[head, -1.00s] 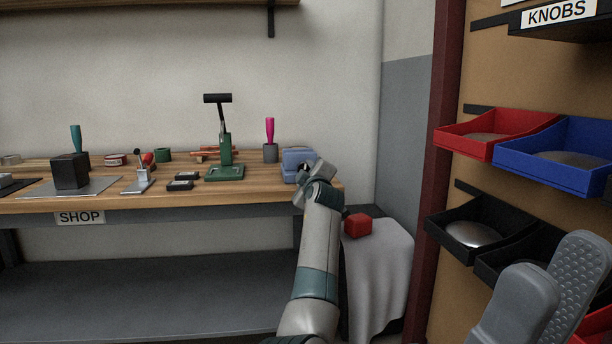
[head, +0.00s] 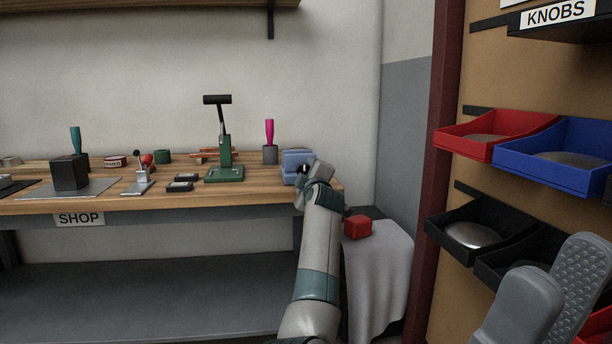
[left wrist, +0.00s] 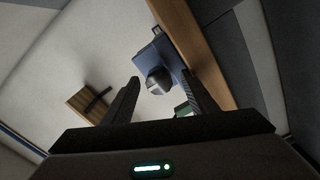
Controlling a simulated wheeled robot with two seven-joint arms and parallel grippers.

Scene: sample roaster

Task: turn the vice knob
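The blue vice (head: 297,158) sits at the right end of the wooden bench. My left gripper (head: 303,174) is at its front right side and hides part of it. In the left wrist view, the two dark fingers of the gripper (left wrist: 160,77) stand apart. The vice's rounded, dark and silver knob (left wrist: 158,84) shows between them, in front of the blue vice body (left wrist: 163,55). I see gaps beside the knob; contact cannot be told. My right gripper (head: 553,292) is at the lower right, its grey fingers apart and empty, one showing a bumpy pad.
On the bench (head: 250,190) stand a green press (head: 225,172), a grey holder with a pink handle (head: 270,152) and a black block (head: 69,173). A red block (head: 357,226) lies on a grey cloth (head: 378,270). Red, blue and black bins (head: 565,170) hang at the right.

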